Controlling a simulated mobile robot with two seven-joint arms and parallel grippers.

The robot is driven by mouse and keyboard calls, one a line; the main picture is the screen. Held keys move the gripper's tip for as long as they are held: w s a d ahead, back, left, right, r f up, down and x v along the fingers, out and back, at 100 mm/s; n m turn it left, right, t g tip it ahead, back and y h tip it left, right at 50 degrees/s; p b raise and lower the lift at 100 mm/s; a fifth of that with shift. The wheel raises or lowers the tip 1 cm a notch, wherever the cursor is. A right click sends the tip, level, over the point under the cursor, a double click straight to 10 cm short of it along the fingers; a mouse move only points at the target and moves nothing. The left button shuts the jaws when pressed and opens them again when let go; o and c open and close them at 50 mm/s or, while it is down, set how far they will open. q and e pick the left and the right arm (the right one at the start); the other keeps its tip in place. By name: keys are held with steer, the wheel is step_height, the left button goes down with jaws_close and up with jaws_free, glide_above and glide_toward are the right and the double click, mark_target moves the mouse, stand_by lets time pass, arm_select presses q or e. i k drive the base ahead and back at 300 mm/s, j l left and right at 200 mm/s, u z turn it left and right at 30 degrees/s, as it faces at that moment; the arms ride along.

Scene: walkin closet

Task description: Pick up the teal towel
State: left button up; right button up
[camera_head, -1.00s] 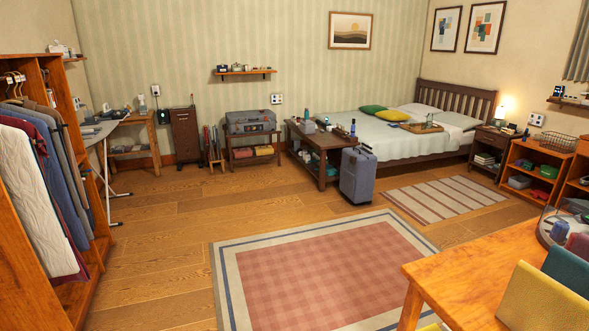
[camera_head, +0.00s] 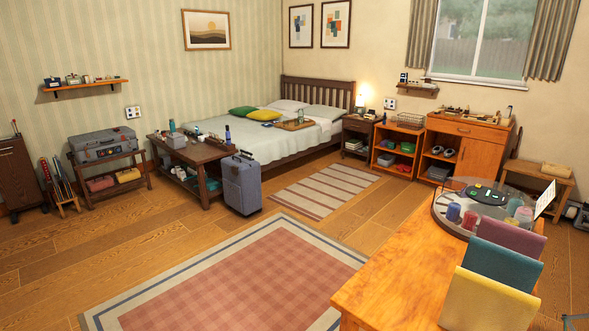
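The teal towel (camera_head: 502,264) is at the lower right, at the edge of the wooden table (camera_head: 400,283). It looks like a flat upright or draped panel between a yellow one (camera_head: 489,303) in front and a mauve one (camera_head: 512,238) behind. The yellow one hides part of its lower side. Neither of my grippers is in view.
A round clear-walled tray (camera_head: 455,222) with small coloured items stands on the table beside the towels. A checked rug (camera_head: 240,285) and open wooden floor lie left of the table. A grey suitcase (camera_head: 242,185) stands near the bed (camera_head: 270,148).

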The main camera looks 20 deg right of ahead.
mark_target(485, 259)
steer(key=i+j+z, duration=0.1)
steer(key=z, duration=0.25)
steer(key=i+j+z, duration=0.15)
steer(key=z, duration=0.25)
steer(key=i+j+z, duration=0.2)
steer(key=z, duration=0.15)
steer(key=i+j, duration=0.05)
